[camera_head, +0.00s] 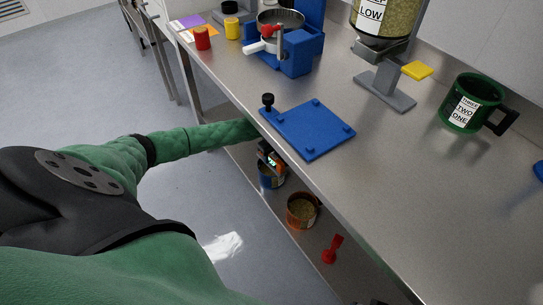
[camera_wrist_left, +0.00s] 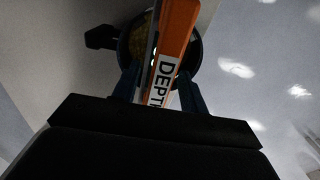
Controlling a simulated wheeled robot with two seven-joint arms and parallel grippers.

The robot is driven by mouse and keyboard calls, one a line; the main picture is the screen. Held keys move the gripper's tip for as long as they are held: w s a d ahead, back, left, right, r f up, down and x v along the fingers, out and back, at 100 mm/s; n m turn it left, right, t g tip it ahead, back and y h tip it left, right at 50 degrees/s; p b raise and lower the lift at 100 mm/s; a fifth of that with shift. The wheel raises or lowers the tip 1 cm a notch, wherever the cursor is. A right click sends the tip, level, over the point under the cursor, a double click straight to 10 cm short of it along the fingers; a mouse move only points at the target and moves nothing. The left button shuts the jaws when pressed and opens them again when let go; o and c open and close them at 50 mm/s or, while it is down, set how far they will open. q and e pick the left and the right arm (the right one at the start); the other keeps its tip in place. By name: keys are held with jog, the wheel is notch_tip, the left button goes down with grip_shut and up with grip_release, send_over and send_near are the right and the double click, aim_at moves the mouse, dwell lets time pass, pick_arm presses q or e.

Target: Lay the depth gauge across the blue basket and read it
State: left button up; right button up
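The orange depth gauge (camera_wrist_left: 175,38), labelled DEPTH, lies between the fingers of my left gripper (camera_wrist_left: 160,90), which looks shut on it. In the head view the gauge (camera_head: 271,160) shows a small lit display below the bench edge. The blue basket (camera_head: 270,181), a round blue container, stands on the lower shelf directly below the gauge. In the wrist view its dark round rim (camera_wrist_left: 198,58) and a dark handle show behind the gauge. I cannot tell whether the gauge touches the rim. My right gripper is out of view.
An orange container (camera_head: 301,211) and a red tool (camera_head: 332,250) are on the lower shelf (camera_head: 302,250). The bench above overhangs it and holds a blue plate (camera_head: 308,130), a green mug (camera_head: 470,104) and a blue machine (camera_head: 298,50).

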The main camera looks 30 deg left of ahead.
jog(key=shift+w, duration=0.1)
pick_arm(q)
jog(key=shift+r, duration=0.25)
notch_tip(320, 180, up, 6)
jog(key=shift+f, duration=0.15)
jog(key=shift+r+b, duration=0.3)
jog(key=shift+r, duration=0.4)
jog(key=s+d+f+m+t+h, duration=0.15)
jog(key=s+d+m, duration=0.45)
jog(key=s+d, duration=0.8)
jog(key=s+d+f+m+h, duration=0.25)
jog(key=s+d+m, duration=0.5)
jog(key=d, duration=1.05)
jog(key=s+r+m, duration=0.1)
jog(key=s+r, duration=0.2)
jog(key=s, duration=0.3)
jog(key=s+d+r+m+t, duration=0.1)
jog(key=s+r, duration=0.2)
jog(key=s, duration=0.3)
jog(key=s+d+r+m+y, duration=0.1)
jog(key=s+r, duration=0.1)
jog(key=s, duration=0.3)
jog(key=shift+s+d+r+m+t, duration=0.15)
jog(key=shift+s+r+m+t, duration=0.2)
jog(key=shift+s+r, duration=0.05)
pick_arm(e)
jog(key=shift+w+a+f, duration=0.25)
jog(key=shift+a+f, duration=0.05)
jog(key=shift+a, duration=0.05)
